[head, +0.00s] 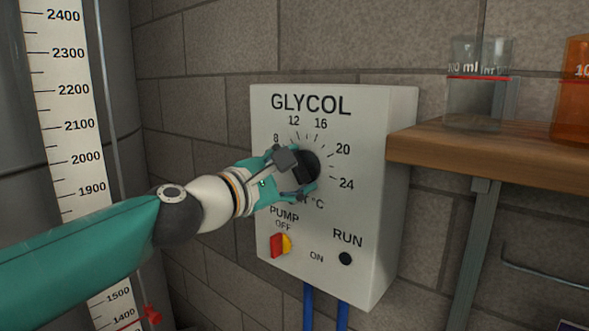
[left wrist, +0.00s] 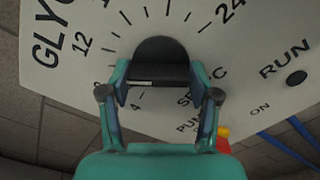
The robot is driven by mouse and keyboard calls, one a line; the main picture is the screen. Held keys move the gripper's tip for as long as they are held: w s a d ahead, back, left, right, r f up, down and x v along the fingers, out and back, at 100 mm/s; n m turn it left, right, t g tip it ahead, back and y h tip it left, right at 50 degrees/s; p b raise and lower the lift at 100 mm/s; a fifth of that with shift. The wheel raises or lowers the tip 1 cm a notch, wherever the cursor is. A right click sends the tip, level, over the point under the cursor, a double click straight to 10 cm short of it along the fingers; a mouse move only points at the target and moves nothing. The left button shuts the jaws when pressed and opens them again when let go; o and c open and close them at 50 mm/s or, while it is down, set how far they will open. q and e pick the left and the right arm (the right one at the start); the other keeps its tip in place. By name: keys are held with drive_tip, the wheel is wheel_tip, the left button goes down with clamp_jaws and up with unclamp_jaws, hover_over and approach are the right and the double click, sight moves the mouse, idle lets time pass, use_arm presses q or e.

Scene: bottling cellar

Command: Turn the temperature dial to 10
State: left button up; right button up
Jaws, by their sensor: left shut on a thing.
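The temperature dial (head: 313,163) is a round black knob on the white GLYCOL box (head: 386,185), within a printed scale in °C. In the head view 8, 12, 16, 20 and 24 show around it. My left gripper (head: 297,173) reaches it from the left and is shut on it. In the left wrist view, the fingers of my left gripper (left wrist: 159,84) hold the raised grip bar of the dial (left wrist: 160,52) from both sides. A pale line on the bar lies toward the low-number side; I cannot tell its exact reading. My right gripper is out of view.
Below the dial is a red and yellow pump switch (head: 278,246), with a dark RUN lamp (head: 345,258) to its right. A wooden shelf (head: 500,150) at right bears a glass beaker (head: 478,95) and an orange vessel (head: 577,85). A tall gauge scale (head: 72,110) stands at left.

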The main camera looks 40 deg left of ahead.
use_arm(q)
drive_tip(key=shift+a+r+n, duration=0.1)
drive_tip(key=shift+n, duration=0.5)
drive_tip(key=o, duration=1.1)
drive_tip(key=shift+s, duration=0.1)
drive_tip(key=s, duration=0.7)
drive_tip(key=s+a, duration=0.1)
drive_tip(key=s, duration=0.3)
drive_tip(key=shift+s+f, duration=0.2)
drive_tip(key=shift+s, duration=0.15)
